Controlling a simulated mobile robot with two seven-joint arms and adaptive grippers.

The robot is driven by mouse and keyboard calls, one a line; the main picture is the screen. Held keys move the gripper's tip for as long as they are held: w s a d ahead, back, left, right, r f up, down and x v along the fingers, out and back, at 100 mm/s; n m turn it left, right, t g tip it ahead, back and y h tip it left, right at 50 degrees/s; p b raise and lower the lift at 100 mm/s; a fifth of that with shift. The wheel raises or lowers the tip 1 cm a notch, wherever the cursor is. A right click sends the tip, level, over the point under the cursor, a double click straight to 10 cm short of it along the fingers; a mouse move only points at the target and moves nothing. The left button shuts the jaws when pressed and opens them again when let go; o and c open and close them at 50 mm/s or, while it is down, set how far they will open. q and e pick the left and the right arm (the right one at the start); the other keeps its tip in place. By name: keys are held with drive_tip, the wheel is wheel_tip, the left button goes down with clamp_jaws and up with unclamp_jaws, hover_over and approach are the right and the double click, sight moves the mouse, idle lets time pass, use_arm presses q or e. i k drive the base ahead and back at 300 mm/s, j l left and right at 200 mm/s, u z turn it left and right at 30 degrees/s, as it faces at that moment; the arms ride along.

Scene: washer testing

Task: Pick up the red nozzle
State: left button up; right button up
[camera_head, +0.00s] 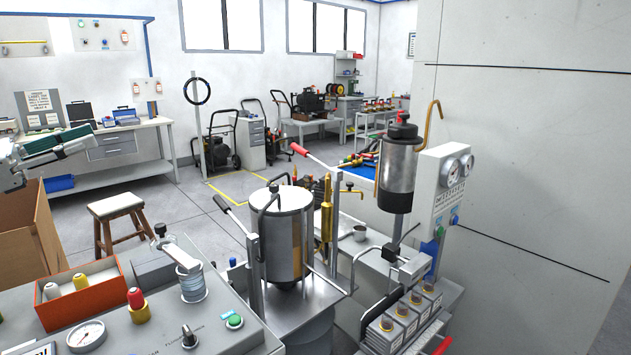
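The red nozzle (136,298) stands upright at the lower left, on the grey top of a test bench (160,335). Its top is red and its lower part is yellow. My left gripper (88,142) comes in from the left edge, above and to the left of the nozzle and well apart from it. Its dark green and grey fingers point to the right. From this side I cannot tell how far apart they are. I see nothing clearly held. My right gripper is not in view.
An orange box (92,301) with a white-and-yellow nozzle (52,291) and a similar one (81,282) sits left of the red nozzle. A cardboard box (45,228) and stool (115,209) stand behind.

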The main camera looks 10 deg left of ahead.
sight(136, 301)
drive_tip(key=k+l, duration=0.7)
drive_tip(key=l, duration=0.1)
